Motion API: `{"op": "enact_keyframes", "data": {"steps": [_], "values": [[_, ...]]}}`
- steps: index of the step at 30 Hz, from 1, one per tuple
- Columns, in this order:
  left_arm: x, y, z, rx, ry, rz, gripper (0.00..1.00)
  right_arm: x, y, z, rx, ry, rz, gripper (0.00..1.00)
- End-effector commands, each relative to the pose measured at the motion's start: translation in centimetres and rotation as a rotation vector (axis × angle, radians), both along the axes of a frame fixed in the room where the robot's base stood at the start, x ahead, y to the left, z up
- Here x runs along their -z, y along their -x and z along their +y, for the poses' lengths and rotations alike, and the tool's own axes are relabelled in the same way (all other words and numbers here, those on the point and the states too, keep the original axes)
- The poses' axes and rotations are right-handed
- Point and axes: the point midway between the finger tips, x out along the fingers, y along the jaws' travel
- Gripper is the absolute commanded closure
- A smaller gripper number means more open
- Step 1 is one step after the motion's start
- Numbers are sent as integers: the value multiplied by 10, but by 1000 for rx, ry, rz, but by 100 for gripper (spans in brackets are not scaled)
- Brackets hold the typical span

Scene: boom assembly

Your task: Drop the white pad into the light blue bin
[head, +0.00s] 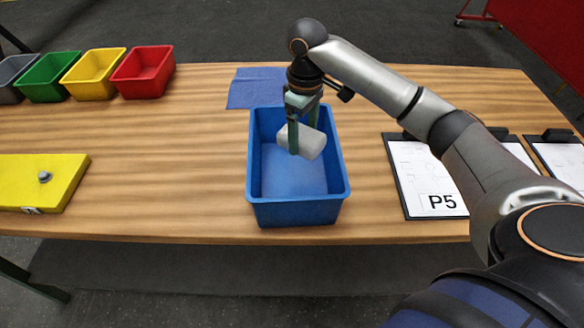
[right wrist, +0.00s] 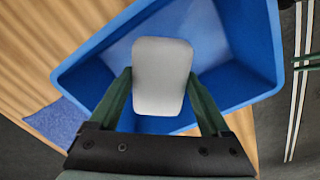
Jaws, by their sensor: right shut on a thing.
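The white pad (head: 312,144) is a small block with rounded corners. My right gripper (head: 304,140) is shut on it, with one green finger on each side, and holds it over the opening of the blue bin (head: 298,212). In the right wrist view the pad (right wrist: 162,76) sits between the two fingers (right wrist: 160,95), with the bin (right wrist: 235,40) below and around it. The bin stands on the table and its visible floor is empty. I cannot tell how far the pad is above the floor. My left gripper is not in view.
A blue cloth (head: 257,86) lies behind the bin. Red (head: 143,72), yellow (head: 94,74), green (head: 50,78) and grey bins stand at the back left. A yellow board (head: 40,184) lies at the left. Clipboards (head: 428,182) lie at the right under my right arm.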

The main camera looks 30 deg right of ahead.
Motion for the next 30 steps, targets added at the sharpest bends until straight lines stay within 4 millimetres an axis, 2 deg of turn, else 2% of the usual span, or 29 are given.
{"op": "enact_keyframes", "data": {"steps": [6, 7, 12, 19, 23, 26, 30], "values": [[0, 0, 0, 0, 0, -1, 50, 1, 0, 0, 0, 0, 0, 71], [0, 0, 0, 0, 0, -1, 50, 1, 0, 0, 0, 0, 0, 18], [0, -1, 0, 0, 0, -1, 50, 0, 0, 0, 0, 0, 0, 0], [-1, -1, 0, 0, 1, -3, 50, 0, 0, 0, 0, 0, 0, 0], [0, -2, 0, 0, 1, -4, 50, -9, -1, 0, 0, -1, -3, 0], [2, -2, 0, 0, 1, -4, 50, -26, -1, 0, -1, -1, -5, 0], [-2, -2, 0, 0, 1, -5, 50, -58, -1, -1, 0, 2, -5, 0]]}}
